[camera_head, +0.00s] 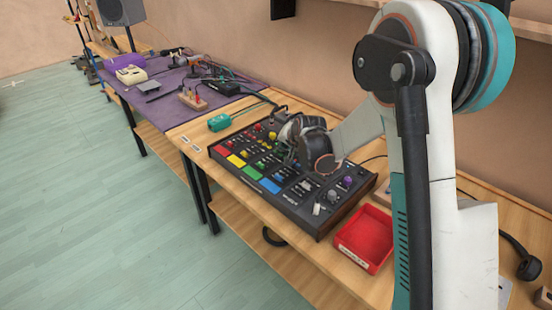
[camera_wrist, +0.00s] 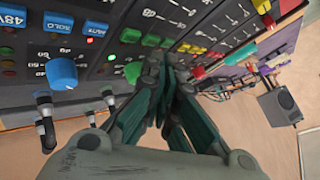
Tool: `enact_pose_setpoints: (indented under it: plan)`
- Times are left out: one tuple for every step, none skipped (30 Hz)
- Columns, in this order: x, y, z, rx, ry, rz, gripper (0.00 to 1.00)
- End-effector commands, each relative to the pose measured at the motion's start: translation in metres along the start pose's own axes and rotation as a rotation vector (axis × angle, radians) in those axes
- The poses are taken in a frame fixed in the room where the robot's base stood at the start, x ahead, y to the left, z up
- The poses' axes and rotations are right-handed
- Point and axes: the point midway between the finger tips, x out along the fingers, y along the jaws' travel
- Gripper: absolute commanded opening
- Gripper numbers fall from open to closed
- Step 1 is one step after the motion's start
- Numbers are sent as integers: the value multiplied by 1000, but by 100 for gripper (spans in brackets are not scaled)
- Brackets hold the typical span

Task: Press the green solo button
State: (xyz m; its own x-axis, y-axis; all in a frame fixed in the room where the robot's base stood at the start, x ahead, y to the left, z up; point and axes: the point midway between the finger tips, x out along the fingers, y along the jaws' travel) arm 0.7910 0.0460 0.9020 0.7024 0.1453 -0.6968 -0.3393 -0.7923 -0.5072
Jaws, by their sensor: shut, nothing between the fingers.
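The black mixer (camera_head: 328,220) lies on the wooden table and fills the top left of the wrist view (camera_wrist: 105,50). A green pad (camera_head: 251,173) shows on its left edge in the head view. In the wrist view, small green buttons (camera_wrist: 131,35) sit in a row near the picture's top, above a green knob (camera_wrist: 133,71); their labels are too small to read.
A blue knob (camera_wrist: 62,73) and grey cable plugs (camera_wrist: 46,110) stand out from the mixer at the left of the wrist view. Cables run across the purple-covered table (camera_head: 150,97).

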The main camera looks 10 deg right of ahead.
Motion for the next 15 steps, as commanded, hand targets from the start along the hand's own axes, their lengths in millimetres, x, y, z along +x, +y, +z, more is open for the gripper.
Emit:
enact_pose_setpoints:
  plan:
    - [0, 0, 0, 0, 0, 0, 0]
    - [0, 0, 0, 0, 0, 0, 0]
    - [0, 0, 0, 0, 0, 0, 0]
    - [0, 0, 0, 0, 0, 0, 0]
    - [0, 0, 0, 0, 0, 0, 0]
    - [0, 0, 0, 0, 0, 0, 0]
    - [0, 0, 0, 0, 0, 0, 0]
    - [0, 0, 0, 0, 0, 0, 0]
    - [1, 0, 0, 0, 0, 0, 0]
    - [1, 1, 1, 0, 0, 0, 0]
    - [2, 1, 1, 0, 0, 0, 0]
    - [3, 2, 2, 0, 0, 0, 0]
    - [4, 3, 3, 0, 0, 0, 0]
    - [5, 3, 3, 0, 0, 0, 0]
    - [6, 4, 4, 0, 0, 0, 0]
